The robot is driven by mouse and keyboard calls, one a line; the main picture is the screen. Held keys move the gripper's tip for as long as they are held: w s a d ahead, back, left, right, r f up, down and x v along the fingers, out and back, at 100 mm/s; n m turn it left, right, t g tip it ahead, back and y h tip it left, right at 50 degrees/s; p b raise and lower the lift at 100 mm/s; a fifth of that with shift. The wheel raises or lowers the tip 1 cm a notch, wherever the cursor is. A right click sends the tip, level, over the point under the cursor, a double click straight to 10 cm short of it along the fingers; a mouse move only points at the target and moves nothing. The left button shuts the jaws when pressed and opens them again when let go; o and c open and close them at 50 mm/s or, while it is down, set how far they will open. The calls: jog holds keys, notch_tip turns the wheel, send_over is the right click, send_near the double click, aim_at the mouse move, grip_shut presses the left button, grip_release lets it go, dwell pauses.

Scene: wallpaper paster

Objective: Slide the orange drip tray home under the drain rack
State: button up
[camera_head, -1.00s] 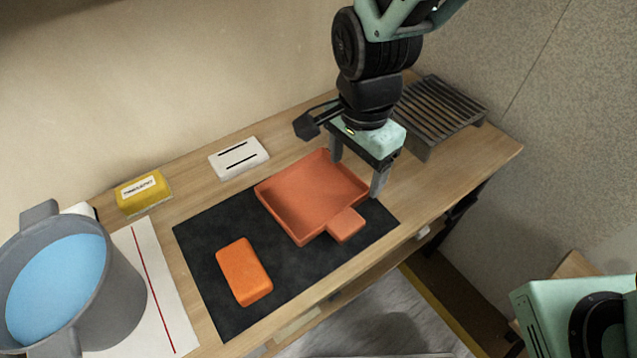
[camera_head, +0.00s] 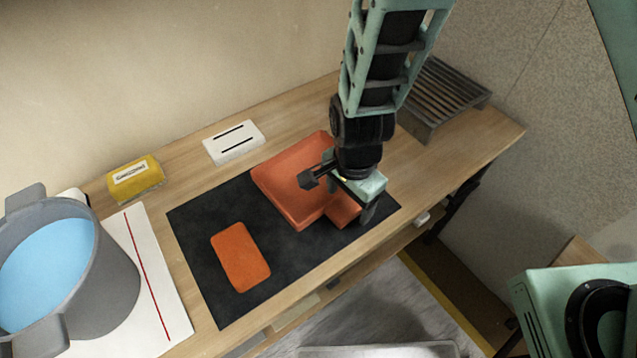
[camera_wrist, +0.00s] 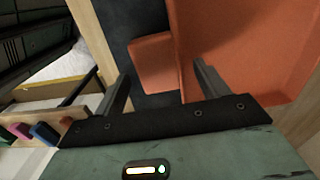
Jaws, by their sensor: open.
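The orange drip tray (camera_head: 285,185) lies on the dark mat, with its handle tab (camera_head: 341,211) at its front right corner. My gripper (camera_head: 350,203) is open above the tab, partly covering the tray's right side. In the wrist view the tab (camera_wrist: 155,62) shows between and just beyond the two open fingers (camera_wrist: 161,78), with the tray (camera_wrist: 245,45) to its right. I cannot tell whether the fingers touch it. The grey slatted drain rack (camera_head: 445,95) stands at the table's back right, apart from the tray.
An orange block (camera_head: 240,257) lies on the dark mat (camera_head: 195,225), left of the tray. Bare wood lies between mat and rack.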

jog(key=shift+f, duration=0.4)
jog(key=c, duration=1.3)
